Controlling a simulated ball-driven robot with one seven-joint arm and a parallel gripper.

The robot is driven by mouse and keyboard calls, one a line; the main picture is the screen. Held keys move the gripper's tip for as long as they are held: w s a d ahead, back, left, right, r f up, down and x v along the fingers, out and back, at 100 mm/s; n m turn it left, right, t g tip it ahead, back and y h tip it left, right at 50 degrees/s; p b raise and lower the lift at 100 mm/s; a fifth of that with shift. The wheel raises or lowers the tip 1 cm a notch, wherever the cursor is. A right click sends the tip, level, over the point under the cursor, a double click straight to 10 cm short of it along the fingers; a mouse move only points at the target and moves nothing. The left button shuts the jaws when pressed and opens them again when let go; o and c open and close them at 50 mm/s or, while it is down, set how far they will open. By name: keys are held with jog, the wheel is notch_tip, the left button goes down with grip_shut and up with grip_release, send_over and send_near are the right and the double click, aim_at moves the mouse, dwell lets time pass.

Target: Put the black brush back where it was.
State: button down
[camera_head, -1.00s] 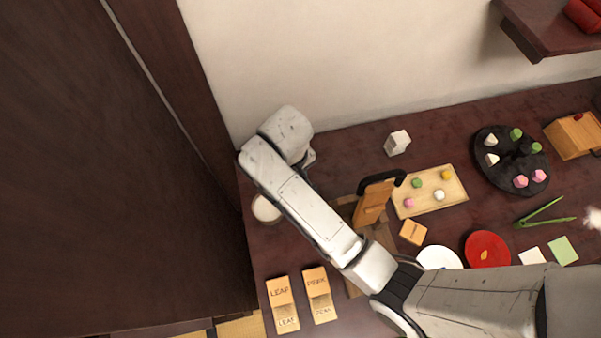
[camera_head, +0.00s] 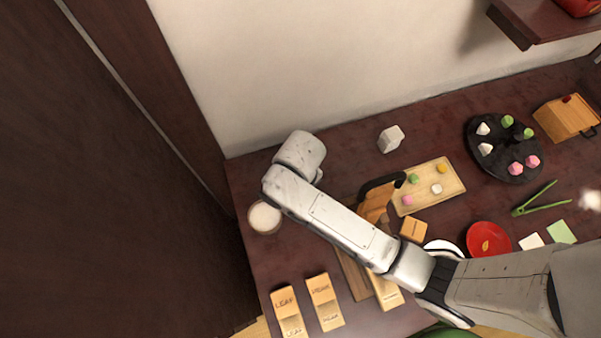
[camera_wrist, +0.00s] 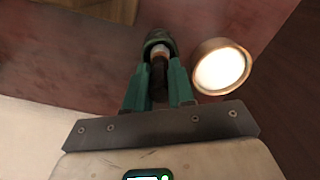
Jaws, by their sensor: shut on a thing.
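In the wrist view, my gripper (camera_wrist: 160,80) has its green fingers shut on the black brush (camera_wrist: 158,70). A dark shaft, a pale band and a dark greenish end show between and beyond the fingers. A round cup with white contents (camera_wrist: 220,68) stands just right of the fingers, apart from them. The cup also shows in the head view (camera_head: 265,217), at the left of the table. In the head view my arm hides the gripper and brush. Whether the brush touches the table cannot be told.
On the dark table (camera_head: 350,160) stand a wooden piece with a black handle (camera_head: 376,203), a sweets tray (camera_head: 450,180), a round black tray (camera_head: 475,150), a red plate (camera_head: 488,238) and green tongs (camera_head: 535,200). Two labelled wooden blocks (camera_head: 324,300) lie at front left. A white block (camera_head: 390,139) stands near the wall.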

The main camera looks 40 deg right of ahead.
jog(key=shift+f, duration=0.6)
jog(key=shift+f, duration=0.15)
jog(key=c, duration=1)
grip_release()
jog(key=shift+o, duration=0.2)
notch_tip(320, 180, up, 11)
jog(key=shift+f+p, duration=0.1)
jog(key=shift+p, duration=1)
jog(key=shift+r+p, duration=0.75)
